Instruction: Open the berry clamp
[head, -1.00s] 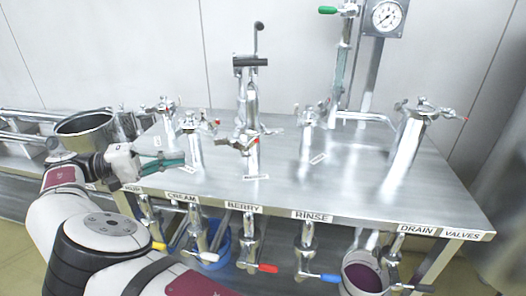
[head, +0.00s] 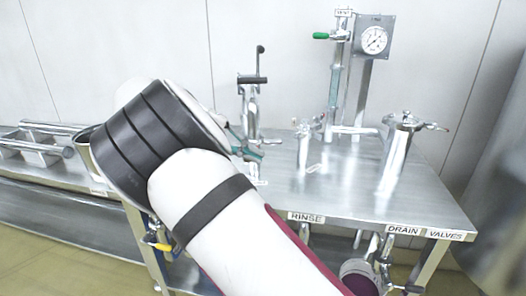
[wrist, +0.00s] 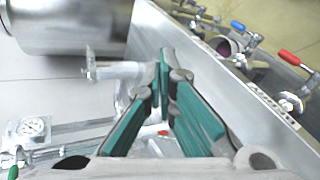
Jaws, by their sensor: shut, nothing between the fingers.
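The berry clamp, on the steel pipe behind the BERRY label, is mostly hidden behind my arm in the head view. My gripper (head: 246,150) shows there as a bit of teal beside my forearm, close to that pipe area. In the wrist view my gripper (wrist: 165,75) has its teal fingers together with nothing held. A small red tip (wrist: 163,133) shows between the finger bases; I cannot tell whether it is the berry clamp's lever. I cannot tell whether the gripper touches the clamp.
The rinse fitting (head: 305,140) and drain fitting (head: 398,145) stand right on the steel table (head: 345,190). A gauge (head: 374,40) and green-handled vent valve (head: 322,36) stand behind. Red (wrist: 289,57) and blue (wrist: 238,26) valve handles lie beyond the table edge. The table's right part has bare room.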

